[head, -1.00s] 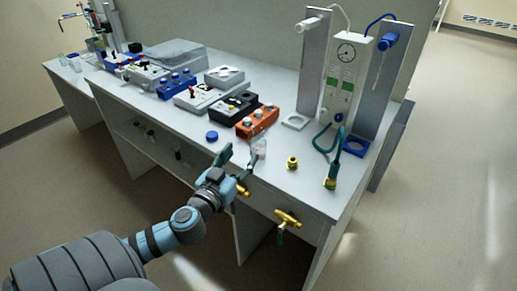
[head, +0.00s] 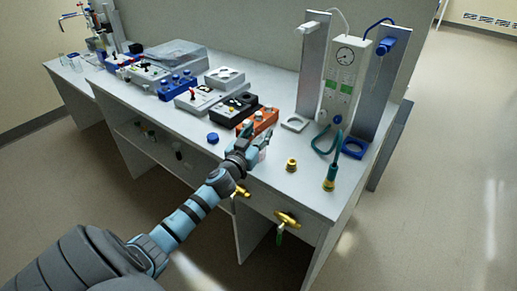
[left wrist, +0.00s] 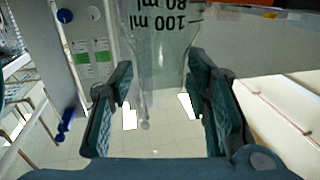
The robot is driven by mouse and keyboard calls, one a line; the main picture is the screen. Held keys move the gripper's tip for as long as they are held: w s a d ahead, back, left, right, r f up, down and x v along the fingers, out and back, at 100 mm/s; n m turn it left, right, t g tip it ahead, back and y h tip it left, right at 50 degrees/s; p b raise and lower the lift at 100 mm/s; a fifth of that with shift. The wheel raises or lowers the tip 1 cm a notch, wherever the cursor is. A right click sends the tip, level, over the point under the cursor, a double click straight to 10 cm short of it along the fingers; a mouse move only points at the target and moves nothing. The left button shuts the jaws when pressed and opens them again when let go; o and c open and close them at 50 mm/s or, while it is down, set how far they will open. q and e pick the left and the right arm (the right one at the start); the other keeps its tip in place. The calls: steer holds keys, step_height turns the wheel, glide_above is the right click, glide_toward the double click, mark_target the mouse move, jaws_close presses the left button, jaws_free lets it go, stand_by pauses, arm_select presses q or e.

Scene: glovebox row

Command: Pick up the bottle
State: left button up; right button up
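The bottle is clear, with black volume marks. In the left wrist view the bottle (left wrist: 160,40) is at the top centre and appears upside down, its narrower part pointing down toward the space between my fingers. In the head view the bottle (head: 263,153) stands near the table's front edge, mostly hidden behind my left gripper. My left gripper (head: 248,140) is at the bottle; in the left wrist view its two fingers (left wrist: 163,100) are apart, with a gap on each side. I cannot tell whether they touch it. My right gripper is not in view.
A blue cap (head: 212,138) lies on the white table (head: 225,165). An orange box (head: 262,119) is close behind the bottle. A brass fitting (head: 291,165) and a green hose (head: 330,172) are to the right. Brass valves (head: 287,219) stick out from the table's front.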

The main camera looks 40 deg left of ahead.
arm_select(q)
jaws_close()
steer(key=shift+r, duration=0.1)
